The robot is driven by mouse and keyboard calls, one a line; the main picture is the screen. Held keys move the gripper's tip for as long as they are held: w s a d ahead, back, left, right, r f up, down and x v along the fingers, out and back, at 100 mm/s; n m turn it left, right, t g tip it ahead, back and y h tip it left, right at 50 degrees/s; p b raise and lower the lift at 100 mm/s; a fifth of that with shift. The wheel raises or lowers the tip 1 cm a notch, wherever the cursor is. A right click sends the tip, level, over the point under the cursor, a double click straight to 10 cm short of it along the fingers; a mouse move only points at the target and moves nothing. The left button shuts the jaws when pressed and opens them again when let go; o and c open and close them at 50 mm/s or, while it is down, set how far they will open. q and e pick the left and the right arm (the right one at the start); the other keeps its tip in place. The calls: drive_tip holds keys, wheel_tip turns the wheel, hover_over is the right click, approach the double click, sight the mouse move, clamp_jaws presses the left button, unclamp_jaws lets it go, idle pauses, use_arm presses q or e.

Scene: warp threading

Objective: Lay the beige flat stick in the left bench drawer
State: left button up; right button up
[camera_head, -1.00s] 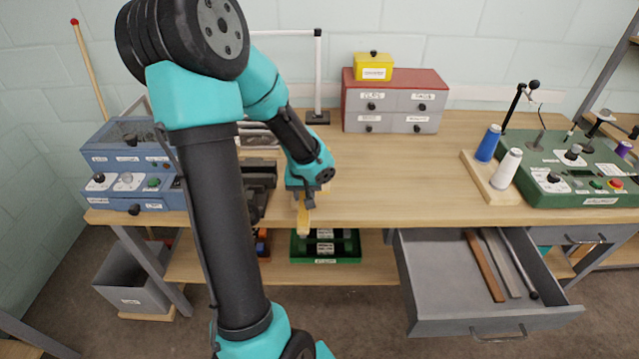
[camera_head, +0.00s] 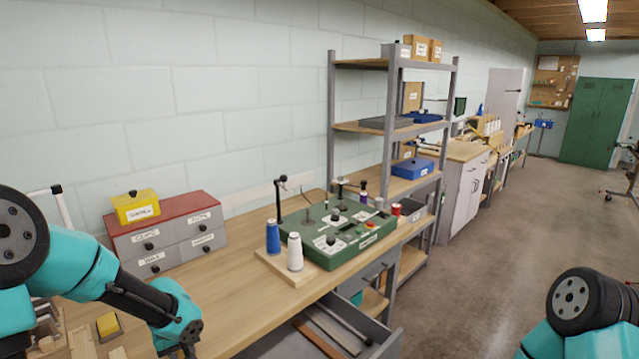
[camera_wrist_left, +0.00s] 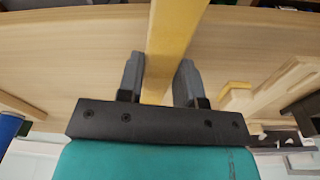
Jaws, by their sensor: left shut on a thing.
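My left gripper (camera_wrist_left: 159,78) is shut on the beige flat stick (camera_wrist_left: 178,28). In the left wrist view the stick runs between the two dark fingers and out past the top edge. In the head view my left arm reaches over the bench at the lower left; its gripper and the stick are mostly cut off or hidden there. The left bench drawer (camera_head: 384,344) stands open at the bottom of the head view, holding a brown stick (camera_head: 318,338), a grey stick (camera_head: 334,328) and a thin dark rod. My right gripper is out of view.
On the bench (camera_head: 238,318) stand a green control box (camera_head: 350,240), blue (camera_head: 273,238) and white (camera_head: 295,252) thread spools, and a grey drawer cabinet (camera_head: 170,240) with a yellow box (camera_head: 137,207) on top. A shelf rack (camera_head: 388,130) stands beyond. The floor at the right is open.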

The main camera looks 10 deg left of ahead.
use_arm(q)
drive_tip(key=w+d+f+m, duration=0.1)
drive_tip(key=w+d, duration=0.4)
drive_tip(key=d, duration=0.5)
drive_tip(key=w+d+f+m, duration=0.1)
drive_tip(key=w+d, duration=0.4)
drive_tip(key=d, duration=0.6)
drive_tip(key=shift+w+d+m, duration=0.15)
drive_tip(key=shift+d+m, duration=0.15)
drive_tip(key=shift+a+r, duration=0.1)
drive_tip(key=s+a+r+n, duration=0.1)
drive_tip(key=a, duration=0.4)
drive_tip(key=s+a+r+n, duration=0.1)
drive_tip(key=s+a+n, duration=0.1)
drive_tip(key=a, duration=0.4)
drive_tip(key=s+a+r+n, duration=0.1)
drive_tip(key=s+a+n, duration=0.1)
drive_tip(key=a, duration=0.4)
drive_tip(key=shift+a+r+y, duration=0.25)
drive_tip(key=shift+y, duration=0.05)
drive_tip(key=w+a, duration=0.3)
drive_tip(key=w, duration=0.1)
drive_tip(key=w+a+f, duration=0.1)
drive_tip(key=w+a, duration=0.2)
drive_tip(key=w, duration=0.1)
drive_tip(key=w+a, duration=0.3)
drive_tip(key=w, duration=0.2)
drive_tip(key=shift+a+f, duration=0.2)
drive_tip(key=shift+f, duration=0.05)
